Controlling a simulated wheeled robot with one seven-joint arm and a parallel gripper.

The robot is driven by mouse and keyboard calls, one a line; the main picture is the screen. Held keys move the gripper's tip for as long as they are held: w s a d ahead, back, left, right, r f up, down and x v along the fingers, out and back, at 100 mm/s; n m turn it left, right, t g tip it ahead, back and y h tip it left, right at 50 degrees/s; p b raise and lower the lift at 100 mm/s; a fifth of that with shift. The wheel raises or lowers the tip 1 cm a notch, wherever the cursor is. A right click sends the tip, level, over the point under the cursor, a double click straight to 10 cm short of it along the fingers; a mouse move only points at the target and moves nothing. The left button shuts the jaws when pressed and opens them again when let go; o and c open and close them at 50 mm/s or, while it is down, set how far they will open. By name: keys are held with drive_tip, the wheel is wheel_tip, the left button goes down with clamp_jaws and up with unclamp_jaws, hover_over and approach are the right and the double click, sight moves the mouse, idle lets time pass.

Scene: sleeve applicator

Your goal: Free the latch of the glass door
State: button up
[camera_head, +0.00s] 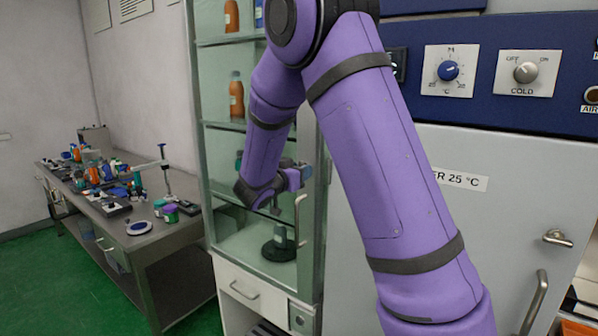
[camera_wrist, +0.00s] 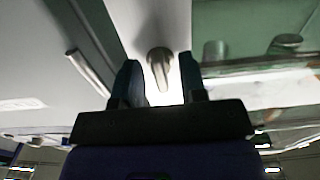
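The glass door (camera_head: 228,150) of the tall cabinet is closed, with a pale vertical handle (camera_head: 300,220) on its right side. In the wrist view a grey latch lever (camera_wrist: 159,68) stands out from a round base on the light frame beside the glass. My gripper (camera_wrist: 160,80) is open, with one dark finger on each side of the lever. The lever shows between the fingertips; I cannot tell whether either finger touches it. In the head view my gripper (camera_head: 300,175) is in front of the door's right side, above the handle, and the latch is hard to make out.
Bottles (camera_head: 236,95) and a dark-based instrument (camera_head: 279,245) stand inside the cabinet. A grey cold chamber with a control panel (camera_head: 490,70) and its own door latch (camera_head: 557,238) is at the right. A cluttered bench (camera_head: 165,240) is at the left, with open green floor before it.

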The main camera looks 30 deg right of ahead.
drive_tip(key=v, duration=1)
drive_tip(key=shift+a, duration=0.35)
drive_tip(key=shift+s, duration=0.1)
drive_tip(key=w+a+r+n+t+y, duration=0.1)
drive_tip(key=a+r+n+t+y, duration=0.3)
drive_tip(key=r+t+y, duration=0.5)
drive_tip(key=s+a+r+n+g+y, duration=0.2)
drive_tip(key=s+a+n+y, duration=0.2)
drive_tip(key=s+n+y, duration=0.3)
drive_tip(key=s+d+f+n+g, duration=0.1)
drive_tip(key=s+g, duration=0.1)
drive_tip(key=s, duration=0.6)
drive_tip(key=s+f+n+g, duration=0.1)
drive_tip(key=s+g, duration=0.2)
drive_tip(key=s, duration=0.5)
drive_tip(key=s+d+f+g+y, duration=0.1)
drive_tip(key=s+f+g, duration=0.1)
drive_tip(key=s, duration=0.7)
drive_tip(key=shift+d+n+g, duration=0.3)
drive_tip(key=shift+n+g, duration=0.1)
drive_tip(key=shift+g, duration=0.1)
